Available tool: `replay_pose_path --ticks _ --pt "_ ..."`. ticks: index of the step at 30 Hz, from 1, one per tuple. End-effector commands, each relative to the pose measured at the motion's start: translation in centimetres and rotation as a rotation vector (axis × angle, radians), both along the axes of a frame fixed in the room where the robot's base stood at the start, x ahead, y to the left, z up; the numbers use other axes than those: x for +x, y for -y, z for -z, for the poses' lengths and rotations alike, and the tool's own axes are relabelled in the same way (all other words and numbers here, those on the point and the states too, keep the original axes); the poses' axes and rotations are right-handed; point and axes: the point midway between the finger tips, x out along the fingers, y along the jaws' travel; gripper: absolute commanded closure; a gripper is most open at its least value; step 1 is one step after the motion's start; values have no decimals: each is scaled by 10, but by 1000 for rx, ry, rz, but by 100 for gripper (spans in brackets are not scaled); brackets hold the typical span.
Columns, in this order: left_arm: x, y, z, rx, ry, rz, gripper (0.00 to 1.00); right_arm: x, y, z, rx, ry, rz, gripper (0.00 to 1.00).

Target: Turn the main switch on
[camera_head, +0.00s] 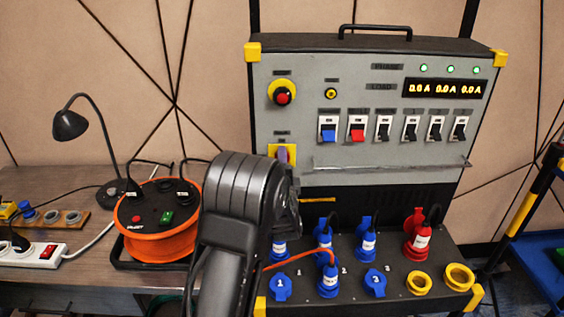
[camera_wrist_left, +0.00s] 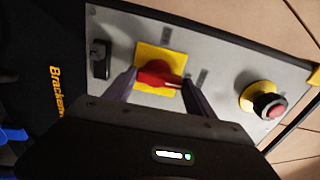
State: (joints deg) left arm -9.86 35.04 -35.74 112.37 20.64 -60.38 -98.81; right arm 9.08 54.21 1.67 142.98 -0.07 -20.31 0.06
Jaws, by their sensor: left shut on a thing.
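The main switch is a red rotary handle (camera_wrist_left: 158,74) on a square yellow plate (camera_wrist_left: 147,53), seen in the left wrist view. My left gripper (camera_wrist_left: 160,82) is shut on this handle, with one finger at each end. In the head view my left arm comes up from the bottom centre, and its gripper (camera_head: 287,156) is at the grey panel (camera_head: 350,85). There the yellow plate (camera_head: 273,152) shows only in part and the handle is hidden by the gripper. My right gripper is not in view.
A red-and-yellow emergency button (camera_head: 283,93) sits above the main switch. A row of breaker switches (camera_head: 410,128) lies to the right, under a lit display (camera_head: 445,89) and green lamps. Plugs and sockets (camera_head: 368,245) fill the lower ledge. An orange cable reel (camera_head: 160,240) stands left.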

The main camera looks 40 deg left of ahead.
Motion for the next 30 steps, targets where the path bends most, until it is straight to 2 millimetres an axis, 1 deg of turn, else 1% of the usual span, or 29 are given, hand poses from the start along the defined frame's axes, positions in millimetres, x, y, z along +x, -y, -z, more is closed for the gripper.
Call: replay_pose_path --ticks 16,17,24,30 --pt "1 0 0 28 -20 1 77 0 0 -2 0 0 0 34" --pt "1 0 0 28 -20 1 34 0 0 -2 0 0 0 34" --pt "0 0 0 26 -20 1 15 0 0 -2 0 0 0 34" --pt "0 0 0 25 -19 0 15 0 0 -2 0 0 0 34"
